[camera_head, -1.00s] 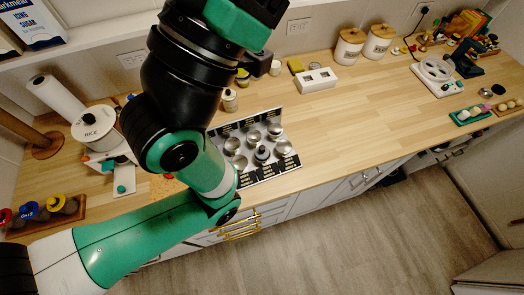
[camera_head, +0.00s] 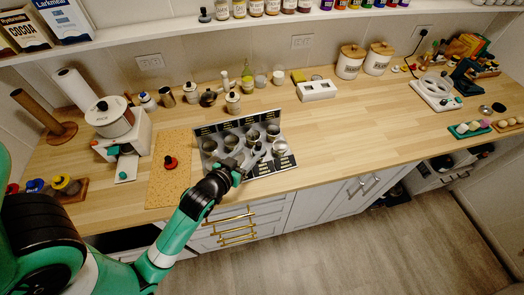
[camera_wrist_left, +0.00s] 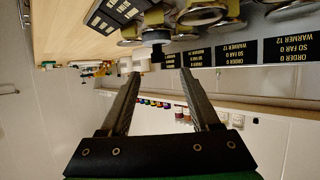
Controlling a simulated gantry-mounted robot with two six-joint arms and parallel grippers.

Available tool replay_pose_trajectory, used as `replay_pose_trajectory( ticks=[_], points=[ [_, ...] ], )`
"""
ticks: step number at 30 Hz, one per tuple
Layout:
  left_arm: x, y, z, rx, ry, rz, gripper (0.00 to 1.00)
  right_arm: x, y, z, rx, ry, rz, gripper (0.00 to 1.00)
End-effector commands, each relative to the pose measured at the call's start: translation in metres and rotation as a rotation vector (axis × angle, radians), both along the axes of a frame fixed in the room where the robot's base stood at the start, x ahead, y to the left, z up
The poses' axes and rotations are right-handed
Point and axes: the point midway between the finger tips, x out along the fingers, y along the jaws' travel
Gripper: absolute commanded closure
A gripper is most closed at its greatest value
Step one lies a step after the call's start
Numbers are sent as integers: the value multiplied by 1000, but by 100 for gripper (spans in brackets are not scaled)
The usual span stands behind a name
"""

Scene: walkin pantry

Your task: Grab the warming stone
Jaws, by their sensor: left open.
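My left gripper (camera_head: 250,159) is over the front right part of a metal tray (camera_head: 208,166) of round metal cups (camera_head: 231,141) on the counter. In the left wrist view its two fingers (camera_wrist_left: 161,76) are apart with nothing between them. Just beyond the fingertips is a small dark round piece (camera_wrist_left: 156,36) among the cups. I cannot tell for sure whether it is the warming stone. In the head view my gripper hides part of the tray there. My right gripper is not in view.
Black label cards (camera_wrist_left: 240,54) line the tray. Jars (camera_head: 233,103) and a white box (camera_head: 316,90) stand behind.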

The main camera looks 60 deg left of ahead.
Motion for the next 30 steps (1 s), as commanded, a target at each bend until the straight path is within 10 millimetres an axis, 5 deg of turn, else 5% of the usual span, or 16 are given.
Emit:
replay_pose_trajectory(
  ticks=[9,30],
  points=[
    [41,30,-19,0,-1,-1,37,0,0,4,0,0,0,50],
    [85,62,-44,1,-3,-3,37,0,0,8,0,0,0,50]
  ],
)
